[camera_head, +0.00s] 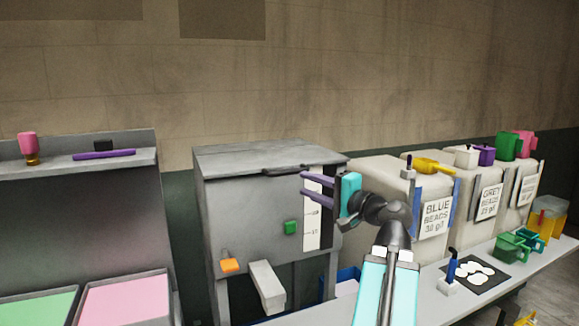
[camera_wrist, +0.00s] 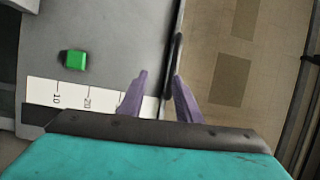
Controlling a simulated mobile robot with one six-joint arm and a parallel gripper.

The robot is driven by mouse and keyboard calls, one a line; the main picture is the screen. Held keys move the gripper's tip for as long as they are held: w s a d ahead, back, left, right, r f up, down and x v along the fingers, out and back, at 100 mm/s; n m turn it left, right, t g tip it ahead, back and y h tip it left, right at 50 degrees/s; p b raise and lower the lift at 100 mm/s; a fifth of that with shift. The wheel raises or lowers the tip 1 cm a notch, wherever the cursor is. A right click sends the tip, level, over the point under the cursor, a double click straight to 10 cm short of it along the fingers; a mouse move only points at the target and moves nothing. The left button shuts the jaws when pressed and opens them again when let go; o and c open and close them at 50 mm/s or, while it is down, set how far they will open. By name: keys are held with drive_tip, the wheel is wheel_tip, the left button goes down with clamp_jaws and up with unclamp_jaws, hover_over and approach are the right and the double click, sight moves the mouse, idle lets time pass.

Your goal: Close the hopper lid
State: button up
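The grey hopper (camera_head: 255,210) stands left of my arm, with a white scale strip (camera_head: 312,225) on its front. Its lid (camera_head: 250,155) looks flat across the top; I see no gap under it. A dark handle (camera_head: 286,170) runs along the lid's front edge and shows as a dark bar in the wrist view (camera_wrist: 178,50). My gripper (camera_head: 302,185) is in front of the hopper's upper right, below the handle's level in the picture. Its purple fingers are apart and nothing is held between them. In the wrist view, the right fingertip overlaps the bar; I cannot tell whether they touch.
A green button (camera_head: 291,227), an orange part (camera_head: 230,265) and a grey spout (camera_head: 267,287) are on the hopper's front. White bead bins (camera_head: 390,180) stand close to the right of my gripper. A grey shelf unit (camera_head: 80,215) is at left.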

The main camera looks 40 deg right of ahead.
drive_tip(key=s+b, duration=0.6)
drive_tip(key=s, duration=0.7)
drive_tip(key=shift+s+a+f+b, duration=0.2)
drive_tip(key=shift+s+b, duration=0.1)
drive_tip(key=shift+b, duration=0.1)
idle(0.4)
